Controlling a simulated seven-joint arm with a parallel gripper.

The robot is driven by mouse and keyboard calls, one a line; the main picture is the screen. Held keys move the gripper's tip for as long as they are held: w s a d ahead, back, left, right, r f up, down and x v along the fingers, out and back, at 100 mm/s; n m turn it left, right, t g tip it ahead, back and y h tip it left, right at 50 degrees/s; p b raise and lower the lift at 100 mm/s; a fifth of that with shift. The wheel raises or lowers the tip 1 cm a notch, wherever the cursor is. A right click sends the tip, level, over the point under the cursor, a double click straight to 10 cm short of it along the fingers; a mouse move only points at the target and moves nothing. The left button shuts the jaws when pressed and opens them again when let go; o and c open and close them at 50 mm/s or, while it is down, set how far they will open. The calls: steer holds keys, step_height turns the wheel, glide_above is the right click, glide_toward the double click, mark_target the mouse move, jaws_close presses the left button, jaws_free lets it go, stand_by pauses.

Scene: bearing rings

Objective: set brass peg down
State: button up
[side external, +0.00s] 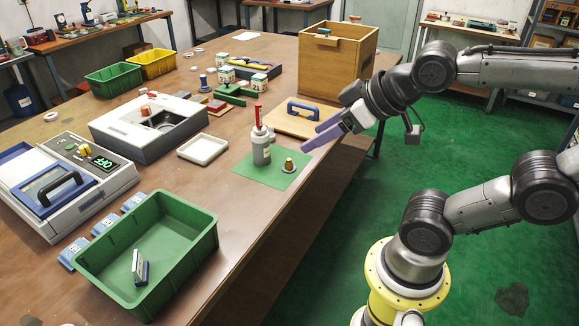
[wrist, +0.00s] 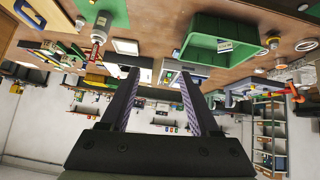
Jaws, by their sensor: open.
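The brass peg (side external: 289,164) stands upright on the green mat (side external: 268,182) near the table's right edge, with a wider round base at its foot. My gripper (side external: 309,139) is open, with its two long purple fingers apart, above and to the right of the peg in the side view. The fingers do not touch the peg. In the wrist view my gripper (wrist: 158,78) shows nothing between its fingers. Part of the green mat (wrist: 108,21) appears upside down at the top left there. I cannot make out the peg clearly in that view.
A grey bottle with a red top (side external: 261,148) stands beside the peg. A wooden board with a blue handle (side external: 303,112) lies behind. A white tray (side external: 203,148) is left of the mat. A green bin (side external: 185,220) stands at front left. Table around the mat's front is clear.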

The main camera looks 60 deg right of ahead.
steer(key=w+d+r+n+t, duration=0.25)
steer(key=w+t, duration=0.25)
steer(key=w, duration=0.6)
steer(key=w+d+f+t, duration=0.2)
steer(key=w+d+f, duration=0.25)
steer(key=w, duration=0.25)
steer(key=m+g+h, duration=0.3)
steer(key=m+h, duration=0.1)
steer(key=m, duration=0.3)
glide_toward(291, 162)
steer(key=x, duration=1.1)
steer(key=shift+r, duration=0.15)
steer(key=c, duration=1)
steer(key=shift+a, duration=0.1)
